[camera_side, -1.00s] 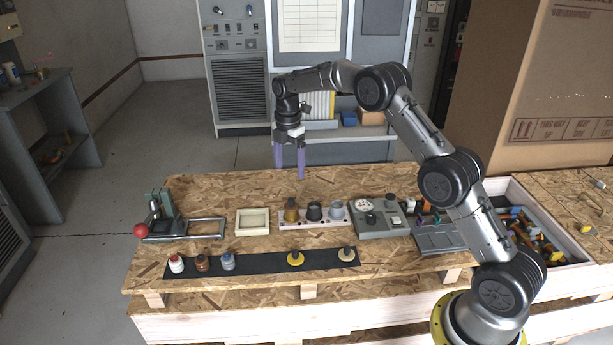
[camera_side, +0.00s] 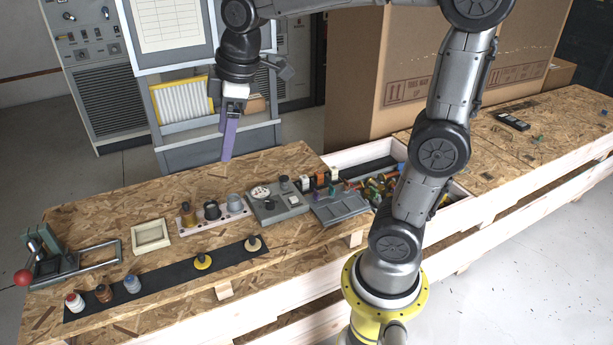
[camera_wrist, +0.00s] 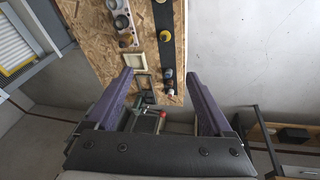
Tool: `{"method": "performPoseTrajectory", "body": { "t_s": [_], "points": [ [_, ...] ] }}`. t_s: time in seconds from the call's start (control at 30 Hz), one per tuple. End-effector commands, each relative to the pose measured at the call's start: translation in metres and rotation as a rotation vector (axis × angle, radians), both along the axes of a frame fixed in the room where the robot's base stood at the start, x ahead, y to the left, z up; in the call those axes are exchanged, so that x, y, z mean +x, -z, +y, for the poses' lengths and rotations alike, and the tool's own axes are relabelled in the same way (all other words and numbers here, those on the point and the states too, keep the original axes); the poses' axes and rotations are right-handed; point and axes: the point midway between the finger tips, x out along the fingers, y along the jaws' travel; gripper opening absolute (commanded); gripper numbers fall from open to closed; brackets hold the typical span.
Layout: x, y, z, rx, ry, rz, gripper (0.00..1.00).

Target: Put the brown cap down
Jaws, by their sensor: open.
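A small brown-capped piece (camera_side: 103,293) stands on the black strip (camera_side: 170,278), between a white piece with a red top (camera_side: 74,302) and a blue-and-white piece (camera_side: 132,283). A yellow piece (camera_side: 202,262) and a tan-topped piece (camera_side: 253,244) stand farther right on the same strip. My gripper (camera_side: 226,157) hangs well above the far side of the board, pointing down, apart from everything. In the wrist view my gripper (camera_wrist: 160,77) has its two purple fingers wide apart with nothing held between them.
A rack with several knobs (camera_side: 212,212), a cream frame (camera_side: 150,236), a grey panel (camera_side: 277,203) and a lever fixture with red ball (camera_side: 24,277) stand on the board. A bin of loose parts (camera_side: 385,187) is at right. A large carton (camera_side: 400,70) rises behind.

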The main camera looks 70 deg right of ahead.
Motion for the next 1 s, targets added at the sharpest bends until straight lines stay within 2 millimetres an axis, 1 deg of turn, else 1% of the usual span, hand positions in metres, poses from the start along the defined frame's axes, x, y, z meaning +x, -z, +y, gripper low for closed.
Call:
{"method": "performPoseTrajectory", "body": {
  "t_s": [0.03,0.13,0.2,0.3,0.4,0.5,0.6,1.0],
  "points": [
    [-0.023,-0.002,0.005,0.021,0.057,-0.027,0.85],
    [-0.064,0.002,0.013,0.071,0.182,-0.073,0.85],
    [-0.090,0.008,0.017,0.110,0.267,-0.103,0.85],
    [-0.121,0.020,0.021,0.163,0.373,-0.139,0.85],
    [-0.144,0.032,0.024,0.207,0.455,-0.164,0.85],
    [-0.156,0.041,0.025,0.236,0.506,-0.180,0.85],
    [-0.162,0.045,0.025,0.250,0.531,-0.185,0.85],
    [-0.162,0.045,0.025,0.251,0.536,-0.185,0.85]
  ]
}}
